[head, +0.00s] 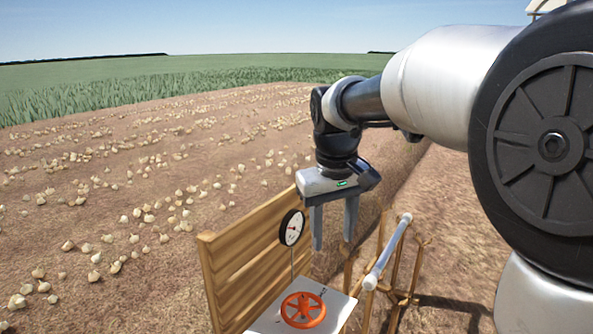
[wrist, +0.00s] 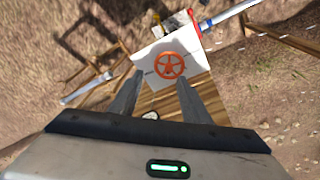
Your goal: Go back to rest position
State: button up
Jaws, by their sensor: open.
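My gripper (head: 334,232) is open and empty, with its fingers pointing down. In the head view it hangs above and behind the white panel (head: 262,324), close to the round gauge (head: 292,227). The orange handwheel (head: 303,310) lies on the panel, apart from the fingers. In the wrist view the two fingers of my gripper (wrist: 159,98) reach toward the panel (wrist: 150,52), and the handwheel (wrist: 170,65) shows just beyond their tips. No marked rest position shows.
A slatted wooden board (head: 240,262) stands beside the panel. A grey rail (head: 388,253) on wooden posts runs at the right. Onions (head: 150,208) lie in rows over the brown field at the left. The air above the field is clear.

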jog(key=s+d+r+m+t+p, duration=0.1)
jog(key=s+d+r+m+p, duration=0.1)
jog(key=s, duration=0.8)
jog(key=s+d+r+m+t+p, duration=0.1)
jog(key=s+d+r+t+p, duration=0.1)
jog(key=s, duration=0.9)
jog(key=d+p, duration=0.1)
jog(key=d, duration=0.1)
jog(key=shift+d+m, duration=0.35)
jog(key=shift+m, duration=0.05)
jog(key=shift+r, duration=0.1)
dwell(0.7)
